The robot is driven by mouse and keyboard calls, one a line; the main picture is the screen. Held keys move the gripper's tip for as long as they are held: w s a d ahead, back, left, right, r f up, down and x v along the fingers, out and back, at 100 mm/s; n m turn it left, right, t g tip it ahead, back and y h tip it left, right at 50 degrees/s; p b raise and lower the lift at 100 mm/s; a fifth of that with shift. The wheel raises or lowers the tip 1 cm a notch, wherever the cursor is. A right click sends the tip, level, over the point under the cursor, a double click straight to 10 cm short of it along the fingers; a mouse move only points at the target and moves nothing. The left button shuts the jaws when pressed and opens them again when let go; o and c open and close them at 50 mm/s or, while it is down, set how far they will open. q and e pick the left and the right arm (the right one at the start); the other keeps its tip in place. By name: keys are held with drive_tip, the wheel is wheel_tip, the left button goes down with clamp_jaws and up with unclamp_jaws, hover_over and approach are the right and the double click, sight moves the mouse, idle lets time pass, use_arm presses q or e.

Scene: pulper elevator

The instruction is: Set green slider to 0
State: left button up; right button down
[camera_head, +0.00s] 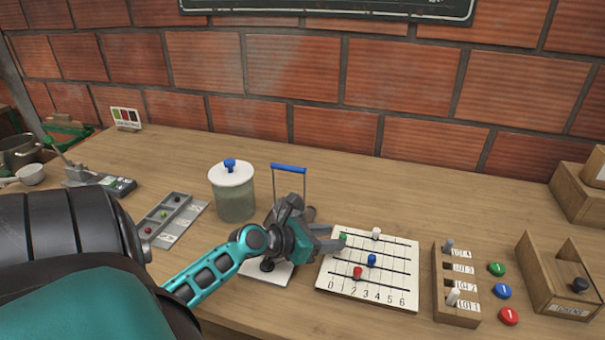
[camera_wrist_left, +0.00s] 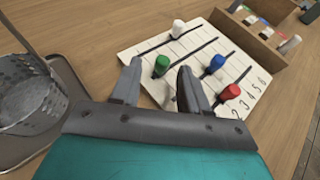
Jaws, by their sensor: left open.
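The slider board (camera_head: 395,290) is a white plate with several dark tracks and the numbers 0 to 6 along its front edge. The green slider (camera_head: 342,238) is near the left end of its track; its exact mark is hard to read. My left gripper (camera_head: 332,241) reaches in from the left at the board's left edge. In the left wrist view the open fingers (camera_wrist_left: 158,78) stand on either side of the green slider (camera_wrist_left: 161,66), with visible gaps. The white (camera_head: 376,233), blue (camera_head: 372,260) and red (camera_head: 357,273) sliders sit on other tracks. My right gripper is out of view.
A wire-handled basket (camera_wrist_left: 30,95) stands just left of the board on a pale base. A lidded jar (camera_head: 235,195) is behind my left arm. A wooden switch box (camera_head: 456,312) and coloured buttons (camera_head: 503,291) are to the right. Bare table lies behind the board.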

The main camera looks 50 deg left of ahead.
use_arm(q)
drive_tip(key=v, duration=1.1)
drive_tip(key=shift+s+a+p, duration=0.1)
drive_tip(key=shift+s+p, duration=0.1)
drive_tip(key=shift+p, duration=0.2)
